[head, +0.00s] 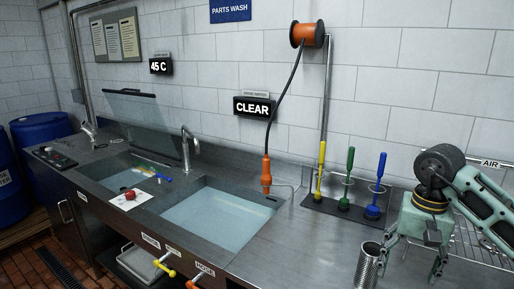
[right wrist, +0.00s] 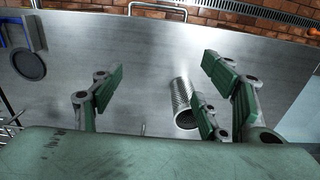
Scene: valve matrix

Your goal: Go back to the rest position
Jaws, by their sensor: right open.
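My right gripper (head: 411,262) is at the right of the head view, above the steel counter (head: 310,250), fingers pointing down. In the right wrist view its fingers (right wrist: 155,100) are spread wide apart with nothing between them. A perforated metal cylinder (head: 367,265) stands on the counter left of the gripper. In the right wrist view the cylinder (right wrist: 183,102) shows behind the right-hand fingers, and I cannot tell whether they touch it. My left gripper is not in view.
Two water-filled sinks (head: 215,217) are set in the counter at left. A rack holds yellow, green and blue-handled tools (head: 375,185) near the wall. Yellow and orange valve handles (head: 165,266) stick out at the front. An orange hose reel (head: 307,35) hangs above.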

